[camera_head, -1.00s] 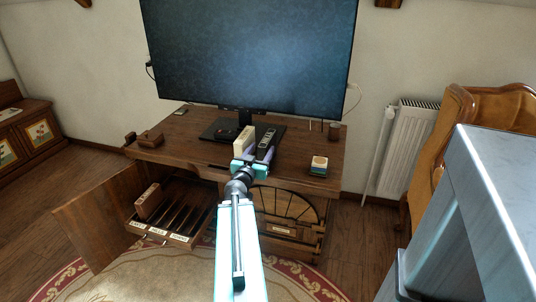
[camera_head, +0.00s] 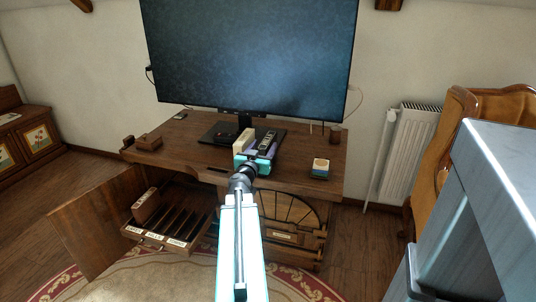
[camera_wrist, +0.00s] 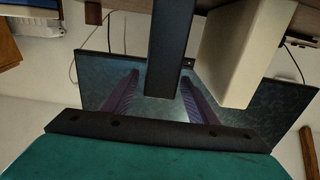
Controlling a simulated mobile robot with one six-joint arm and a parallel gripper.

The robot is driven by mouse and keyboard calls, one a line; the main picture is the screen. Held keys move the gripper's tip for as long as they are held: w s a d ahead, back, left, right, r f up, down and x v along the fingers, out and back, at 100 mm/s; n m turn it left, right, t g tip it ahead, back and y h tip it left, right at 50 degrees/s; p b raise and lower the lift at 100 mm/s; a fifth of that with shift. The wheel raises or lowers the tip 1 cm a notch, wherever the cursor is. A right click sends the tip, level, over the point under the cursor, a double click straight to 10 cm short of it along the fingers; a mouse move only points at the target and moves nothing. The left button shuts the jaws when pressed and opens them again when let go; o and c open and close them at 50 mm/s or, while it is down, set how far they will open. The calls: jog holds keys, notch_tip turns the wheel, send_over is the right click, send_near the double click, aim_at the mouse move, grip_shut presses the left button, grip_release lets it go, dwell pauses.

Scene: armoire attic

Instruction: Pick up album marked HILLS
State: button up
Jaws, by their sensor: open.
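A dark album (camera_head: 265,140) with pale lettering too small to read stands on the desk, below the monitor. A cream book-like block (camera_head: 244,138) stands just to its left. I cannot read HILLS on either. My gripper (camera_head: 257,154) is at the near side of both, its teal body hiding their lower parts. In the wrist view my gripper (camera_wrist: 160,78) is open, with two purple fingers apart. A dark upright slab (camera_wrist: 170,48) shows between the fingers, and the cream block (camera_wrist: 243,50) is to the right. I cannot tell whether the fingers touch the slab.
The desk (camera_head: 200,150) carries a monitor (camera_head: 255,60), a small brown box (camera_head: 148,141) and a small pale-topped block (camera_head: 320,167). Below left, a pulled-out slotted rack (camera_head: 185,225) has several labels and a brown album (camera_head: 146,205). A grey structure (camera_head: 480,210) fills the right.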

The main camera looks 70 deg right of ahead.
aim_at(267, 139)
jog(key=shift+d, duration=0.15)
jog(key=shift+d+f+b, duration=0.2)
jog(key=shift+d+b, duration=0.75)
jog(key=shift+d, duration=0.6)
jog(key=shift+w+d+r, duration=0.1)
jog(key=shift+d+r, duration=0.05)
jog(key=shift+d, duration=0.8)
jog(key=shift+c, duration=0.3)
grip_shut()
